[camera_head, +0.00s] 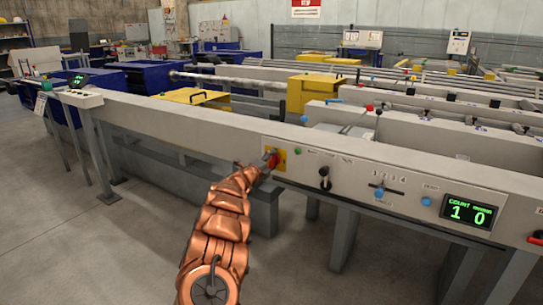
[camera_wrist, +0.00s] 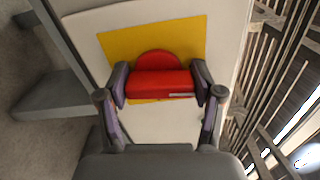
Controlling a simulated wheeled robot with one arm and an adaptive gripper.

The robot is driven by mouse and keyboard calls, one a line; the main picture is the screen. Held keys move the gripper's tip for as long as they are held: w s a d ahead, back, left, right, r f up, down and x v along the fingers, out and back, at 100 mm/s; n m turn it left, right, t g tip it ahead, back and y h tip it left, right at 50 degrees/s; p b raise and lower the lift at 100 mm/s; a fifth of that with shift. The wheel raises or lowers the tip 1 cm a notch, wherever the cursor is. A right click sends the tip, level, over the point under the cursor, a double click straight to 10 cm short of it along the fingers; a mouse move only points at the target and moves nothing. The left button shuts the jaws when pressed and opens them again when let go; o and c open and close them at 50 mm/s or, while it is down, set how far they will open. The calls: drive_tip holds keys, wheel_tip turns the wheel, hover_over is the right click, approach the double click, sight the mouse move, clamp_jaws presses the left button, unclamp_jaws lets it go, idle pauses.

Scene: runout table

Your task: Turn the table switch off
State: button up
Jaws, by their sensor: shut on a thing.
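The table switch is a red knob (camera_wrist: 160,80) on a yellow plate (camera_wrist: 185,40), set in the front panel of the runout table (camera_head: 225,142). In the head view the red knob (camera_head: 272,160) shows at the tip of my arm, partly covered by my gripper (camera_head: 264,168). In the wrist view my gripper (camera_wrist: 161,87) has one finger on each side of the knob's red grip bar and is shut on it. The bar lies nearly level across the wrist picture. Any marks for its on and off positions cannot be read.
Right of the switch the panel holds a green button (camera_head: 298,151), a black lever (camera_head: 324,178), a slider (camera_head: 379,192), a blue button (camera_head: 426,201) and a lit green counter (camera_head: 469,212). Grey legs stand below. The floor at the left front is clear.

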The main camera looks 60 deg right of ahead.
drive_tip(key=shift+r+n+p, duration=0.1)
drive_tip(key=shift+n+p, duration=0.4)
drive_tip(key=shift+n, duration=0.2)
drive_tip(key=o, duration=1.2)
drive_tip(key=shift+c, duration=0.2)
drive_tip(key=a, duration=1.2)
drive_tip(key=shift+s, duration=0.2)
